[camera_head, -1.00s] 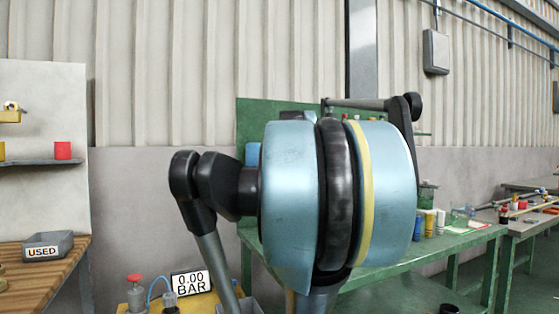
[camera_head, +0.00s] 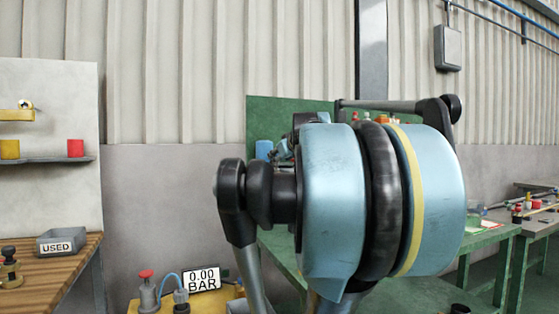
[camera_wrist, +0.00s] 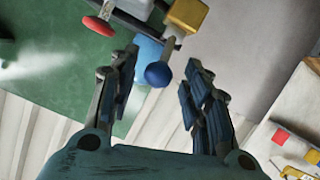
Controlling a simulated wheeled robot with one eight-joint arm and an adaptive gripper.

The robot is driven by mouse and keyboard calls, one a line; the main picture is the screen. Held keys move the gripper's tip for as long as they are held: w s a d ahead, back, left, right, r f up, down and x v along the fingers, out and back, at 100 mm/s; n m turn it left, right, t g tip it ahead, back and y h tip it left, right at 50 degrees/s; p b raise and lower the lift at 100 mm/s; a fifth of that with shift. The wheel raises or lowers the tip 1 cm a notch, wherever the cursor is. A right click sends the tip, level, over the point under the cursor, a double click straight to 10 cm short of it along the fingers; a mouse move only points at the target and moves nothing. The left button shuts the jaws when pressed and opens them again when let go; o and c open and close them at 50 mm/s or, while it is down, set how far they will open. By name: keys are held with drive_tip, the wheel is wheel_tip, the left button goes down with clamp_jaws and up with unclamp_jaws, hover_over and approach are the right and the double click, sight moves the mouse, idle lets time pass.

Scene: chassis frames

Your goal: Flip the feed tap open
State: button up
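In the wrist view my gripper (camera_wrist: 161,60) is open, with its two fingers apart and nothing held between them. A blue ball knob (camera_wrist: 158,74) shows between the fingertips, beside a light blue part (camera_wrist: 148,49). A red round-ended handle (camera_wrist: 98,26) is at upper left and a gold block (camera_wrist: 187,14) at the top. I cannot tell which of these is the feed tap, or whether a finger touches the knob. In the head view my own arm fills the middle and hides the gripper.
In the head view a yellow stand (camera_head: 232,291) carries a red-topped fitting (camera_head: 146,293), a blue hose and a display (camera_head: 202,280) reading 0.00 BAR. A wooden bench (camera_head: 62,270) with a "USED" tray (camera_head: 61,242) is left; a green bench (camera_head: 490,240) is right.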

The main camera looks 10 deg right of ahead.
drive_tip(key=v, duration=1.1)
drive_tip(key=shift+s, duration=0.35)
drive_tip(key=shift+r, duration=0.15)
